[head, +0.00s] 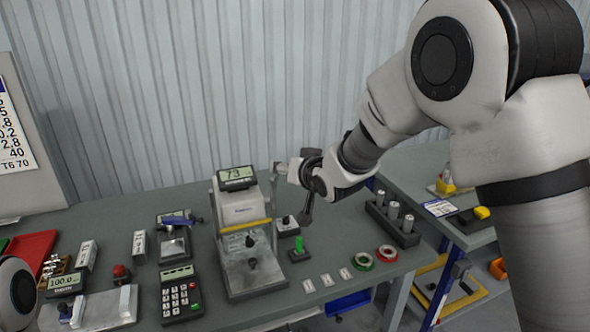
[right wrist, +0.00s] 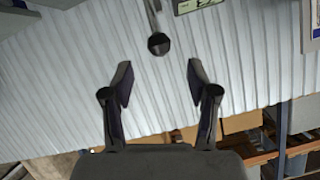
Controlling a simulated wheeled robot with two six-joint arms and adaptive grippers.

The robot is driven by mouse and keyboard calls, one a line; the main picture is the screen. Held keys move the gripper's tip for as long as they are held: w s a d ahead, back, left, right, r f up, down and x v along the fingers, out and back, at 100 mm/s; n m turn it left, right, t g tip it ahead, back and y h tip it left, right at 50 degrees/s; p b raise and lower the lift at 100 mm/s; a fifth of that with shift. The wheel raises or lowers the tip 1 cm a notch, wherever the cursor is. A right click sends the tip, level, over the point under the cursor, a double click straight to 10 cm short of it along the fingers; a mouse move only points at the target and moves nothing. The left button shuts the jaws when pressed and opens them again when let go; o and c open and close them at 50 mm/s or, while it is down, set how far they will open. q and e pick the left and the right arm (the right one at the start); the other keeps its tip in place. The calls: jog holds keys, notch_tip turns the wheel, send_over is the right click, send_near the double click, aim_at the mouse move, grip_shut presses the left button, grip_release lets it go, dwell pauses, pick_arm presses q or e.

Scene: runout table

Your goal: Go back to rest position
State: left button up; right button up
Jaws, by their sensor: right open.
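My right arm comes in from the right in the head view, and its gripper (head: 307,212) hangs over the table just right of the bench device with a display reading 73 (head: 238,178). In the right wrist view the right gripper (right wrist: 160,80) has its two fingers spread wide apart. Nothing is between them; the ribbed wall (right wrist: 60,80) shows behind. A dark round knob on a rod (right wrist: 158,44) shows beyond the fingertips. My left gripper is not in view; only a piece of my left arm shows at the lower left edge of the head view.
The grey table (head: 215,300) holds a calculator-like keypad (head: 181,293), a red tray (head: 32,250), a green plug (head: 299,247), red and green rings (head: 387,253) and a dark block with metal cylinders (head: 393,220). A second bench (head: 425,170) stands at right.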

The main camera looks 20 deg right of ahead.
jog(key=v, duration=0.4)
jog(key=shift+s+r, duration=0.1)
